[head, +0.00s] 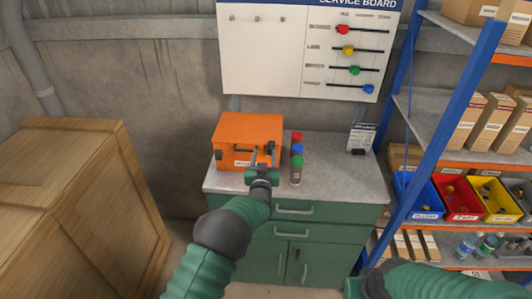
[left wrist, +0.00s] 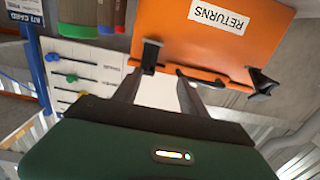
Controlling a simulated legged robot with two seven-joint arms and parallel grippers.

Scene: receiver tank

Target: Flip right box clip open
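The orange box (head: 247,136) sits on the grey cabinet top, lid closed. Its RETURNS label shows inverted in the left wrist view on the orange front (left wrist: 185,28). The right clip (head: 271,147) is dark and lies close to the box front; it is at left in the wrist view (left wrist: 150,55). The left clip (head: 219,155) appears to stick outward, also in the wrist view (left wrist: 262,85). My left gripper (head: 264,158) is open and empty before the box's right half, one finger near the right clip; contact is unclear. My right gripper (head: 354,287) is mostly cut off, its fingers hidden.
Red, blue and green-capped cans (head: 297,160) stand just right of the box. The green cabinet's top (head: 340,175) is clear further right, up to a small card stand (head: 361,137). A blue-post shelf (head: 430,130) stands right, a wooden crate (head: 75,210) left.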

